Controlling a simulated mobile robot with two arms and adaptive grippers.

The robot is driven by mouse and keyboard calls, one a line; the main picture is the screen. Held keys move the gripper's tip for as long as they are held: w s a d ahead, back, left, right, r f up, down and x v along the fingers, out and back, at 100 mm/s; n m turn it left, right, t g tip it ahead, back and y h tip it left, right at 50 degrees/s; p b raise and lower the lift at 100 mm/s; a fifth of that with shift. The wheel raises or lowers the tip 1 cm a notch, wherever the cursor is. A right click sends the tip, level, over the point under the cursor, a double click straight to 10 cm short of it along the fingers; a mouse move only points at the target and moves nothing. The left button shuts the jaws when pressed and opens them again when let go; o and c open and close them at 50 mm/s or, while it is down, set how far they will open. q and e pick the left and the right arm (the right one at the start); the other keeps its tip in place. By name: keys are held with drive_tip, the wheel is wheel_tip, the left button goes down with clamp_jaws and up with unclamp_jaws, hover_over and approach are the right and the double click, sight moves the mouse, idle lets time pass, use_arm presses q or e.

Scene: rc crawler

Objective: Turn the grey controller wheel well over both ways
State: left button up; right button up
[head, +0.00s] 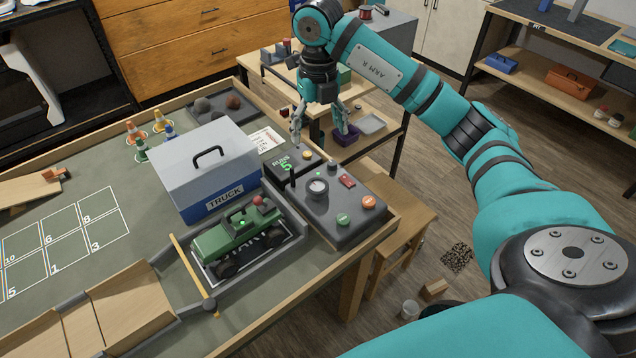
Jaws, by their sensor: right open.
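The grey controller wheel (317,188) is a small round knob on top of the dark control console (345,222) at the table's right corner. Green and orange buttons, a red switch and a small lever sit around it. My right gripper (320,140) hangs fingers down above and behind the console, open and empty, apart from the wheel. A green toy truck (238,238) stands in a tray just left of the console. My left gripper is out of view.
A grey-blue box marked TRUCK (205,170) stands left of the console. A counter box (290,165) showing RUNS 5 sits behind the wheel. Small cones (160,120) stand at the back left. A wooden ramp (125,305) lies at the front. A wooden stool (405,225) is right of the table.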

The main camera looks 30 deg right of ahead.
sight(318, 186)
wheel_tip(318, 186, down, 17)
drive_tip(key=shift+f+p, duration=0.15)
drive_tip(key=shift+p, duration=0.85)
drive_tip(key=shift+c, duration=0.3)
drive_tip(key=c, duration=1.1)
